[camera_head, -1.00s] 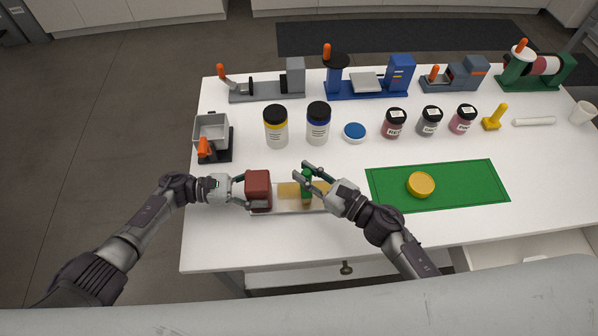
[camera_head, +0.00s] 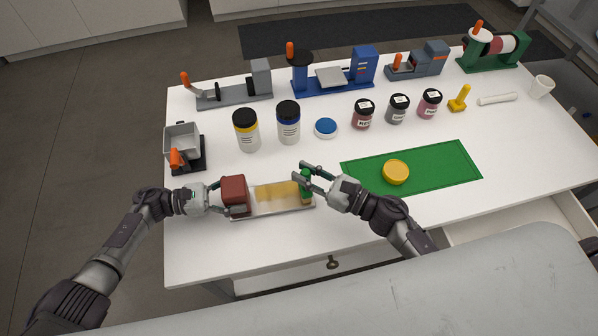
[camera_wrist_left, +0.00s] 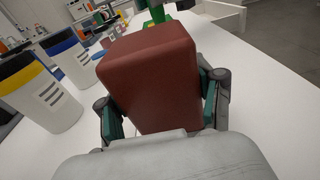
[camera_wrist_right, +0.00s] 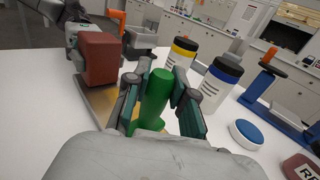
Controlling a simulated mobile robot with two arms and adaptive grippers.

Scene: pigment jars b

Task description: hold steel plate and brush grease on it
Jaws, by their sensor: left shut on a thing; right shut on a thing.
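The steel plate (camera_head: 270,212) lies on the white table with a yellowish grease layer (camera_head: 265,193) along its top. A dark red block (camera_head: 234,190) sits at the plate's left end. My left gripper (camera_head: 228,197) is shut on this block, which fills the left wrist view (camera_wrist_left: 150,75). My right gripper (camera_head: 305,178) is shut on the green handle of the brush (camera_wrist_right: 153,98), at the plate's right end. The brush's tan lower part (camera_head: 306,198) is at the plate; whether its tip touches is hard to tell.
A green mat (camera_head: 440,172) with a yellow round tin (camera_head: 396,172) lies to the right. A grey box device (camera_head: 184,143) stands at left. The table front is clear.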

